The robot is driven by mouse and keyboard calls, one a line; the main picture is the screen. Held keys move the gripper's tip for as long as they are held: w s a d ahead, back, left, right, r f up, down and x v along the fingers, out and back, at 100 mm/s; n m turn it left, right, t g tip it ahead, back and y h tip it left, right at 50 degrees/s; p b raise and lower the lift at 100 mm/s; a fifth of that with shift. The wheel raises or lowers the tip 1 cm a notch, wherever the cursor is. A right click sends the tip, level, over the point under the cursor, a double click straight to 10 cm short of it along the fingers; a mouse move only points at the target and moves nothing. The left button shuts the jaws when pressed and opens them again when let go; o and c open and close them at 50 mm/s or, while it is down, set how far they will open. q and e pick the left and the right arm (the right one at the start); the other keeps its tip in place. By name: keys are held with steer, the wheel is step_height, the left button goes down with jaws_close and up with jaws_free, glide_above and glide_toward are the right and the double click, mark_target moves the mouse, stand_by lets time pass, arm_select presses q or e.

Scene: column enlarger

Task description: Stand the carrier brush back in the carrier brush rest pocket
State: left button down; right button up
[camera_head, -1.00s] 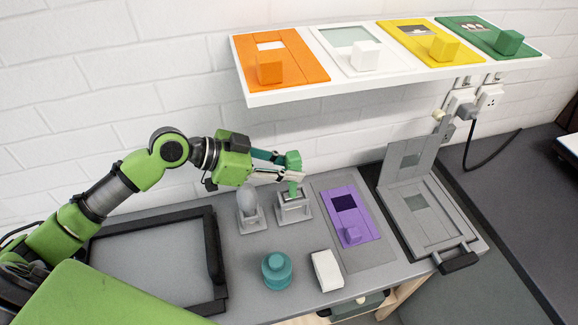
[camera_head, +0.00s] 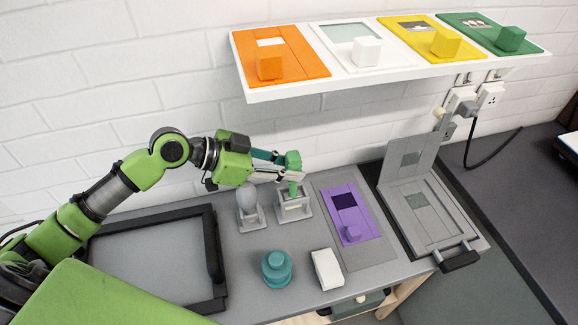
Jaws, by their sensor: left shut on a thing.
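My right gripper is not in view.
A grey bulb-shaped item in a holder (camera_head: 248,208) stands close left of the pocket. A purple carrier (camera_head: 352,216) lies to the right. A teal jar (camera_head: 277,269) and white block (camera_head: 327,269) stand in front. A shelf (camera_head: 390,75) with coloured carriers hangs above.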

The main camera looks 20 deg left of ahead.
arm_select(q)
steer(key=shift+f+b, duration=0.5)
steer(key=shift+f, duration=0.25)
steer(key=c, duration=1.7)
jaws_free()
steer(key=shift+a, duration=0.1)
steer(key=shift+v, duration=4)
steer(key=shift+r, duration=0.1)
steer(key=v, duration=1.2)
steer(key=shift+s, duration=0.1)
